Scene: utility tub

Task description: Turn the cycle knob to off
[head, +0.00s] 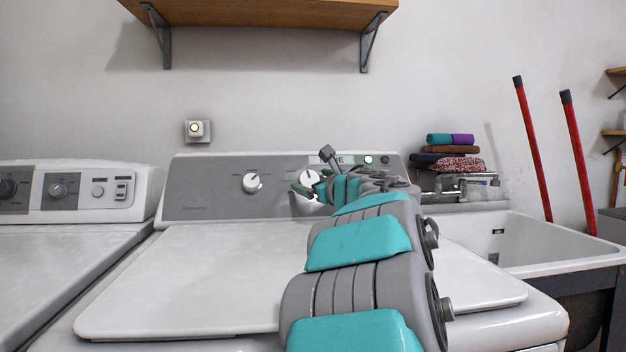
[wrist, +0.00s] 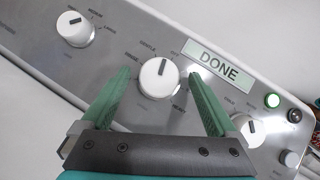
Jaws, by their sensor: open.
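The cycle knob (wrist: 157,77) is a round white dial on the washer's grey control panel. In the wrist view its dark pointer mark aims up and slightly right, near the small labels "GENTLE" and "OFF"; I cannot tell exactly which it lines up with. My gripper (wrist: 160,74) is open, with one green finger on each side of the knob. Gaps show between the fingers and the knob, so I see no grip on it. In the head view my gripper (head: 307,189) is at the panel and partly covers the knob (head: 311,178).
A display (wrist: 220,66) reads "DONE", beside a lit green button (wrist: 272,100). Other white knobs sit left (wrist: 75,29) and right (wrist: 245,132). A wooden shelf (head: 260,12) hangs above. Folded cloths (head: 450,150) and a white tub (head: 540,240) are at the right.

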